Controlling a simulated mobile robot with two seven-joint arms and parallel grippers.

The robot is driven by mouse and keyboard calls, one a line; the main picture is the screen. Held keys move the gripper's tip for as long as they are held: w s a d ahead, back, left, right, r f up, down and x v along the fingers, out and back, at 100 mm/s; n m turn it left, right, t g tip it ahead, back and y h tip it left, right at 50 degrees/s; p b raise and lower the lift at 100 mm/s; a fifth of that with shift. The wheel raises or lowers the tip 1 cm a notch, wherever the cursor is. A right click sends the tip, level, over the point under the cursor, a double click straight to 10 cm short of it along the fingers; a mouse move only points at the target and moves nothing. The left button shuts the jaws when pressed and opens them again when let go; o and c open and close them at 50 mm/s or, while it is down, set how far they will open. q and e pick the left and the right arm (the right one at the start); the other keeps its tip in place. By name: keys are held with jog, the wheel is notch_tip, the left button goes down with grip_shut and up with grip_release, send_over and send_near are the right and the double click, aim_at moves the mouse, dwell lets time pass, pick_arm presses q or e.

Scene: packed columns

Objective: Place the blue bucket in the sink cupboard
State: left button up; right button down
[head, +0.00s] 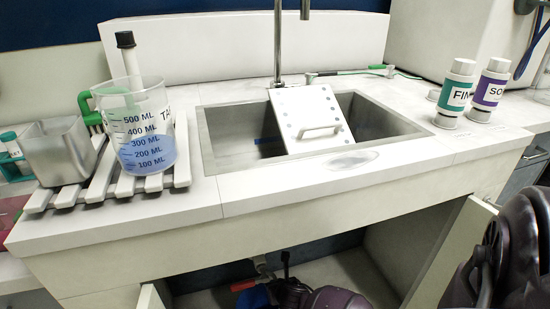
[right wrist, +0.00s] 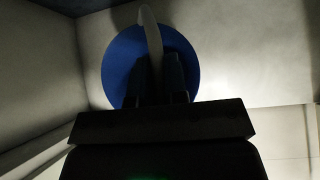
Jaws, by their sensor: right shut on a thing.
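The sink cupboard (head: 355,270) is open below the counter, with a door swung out on each side. My right gripper (head: 288,288) is inside it, near the bottom of the head view. A part of the blue bucket (head: 255,297) shows beside the gripper's left. In the right wrist view the round blue bucket (right wrist: 118,62) is in front of the gripper (right wrist: 158,85), whose dark fingers are shut on its pale handle (right wrist: 150,35). The bucket's underside is hidden, so I cannot tell whether it touches the cupboard floor. My left gripper is not in view.
The right cupboard door (head: 455,255) stands close to my right arm. A drain pipe (head: 263,265) and a red item (head: 243,285) are inside the cupboard. The sink (head: 385,122) is above, with a beaker (head: 145,125) left and two bottles (head: 457,92) right.

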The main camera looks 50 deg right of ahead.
jog(key=shift+s+f+b, duration=0.1)
jog(key=shift+f+b, duration=0.2)
jog(key=shift+f, duration=0.15)
pick_arm(q)
jog(key=b, duration=0.1)
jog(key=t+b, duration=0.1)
jog(key=b, duration=0.1)
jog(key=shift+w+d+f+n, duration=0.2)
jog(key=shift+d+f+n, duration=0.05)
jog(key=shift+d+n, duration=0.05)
pick_arm(e)
jog(key=f, duration=0.2)
jog(key=shift+w+d+f, duration=0.1)
jog(key=shift+w+f, duration=0.2)
jog(key=shift+w, duration=0.05)
jog(key=shift+f, duration=0.15)
jog(key=c, duration=1.1)
grip_release()
jog(key=shift+c, duration=0.2)
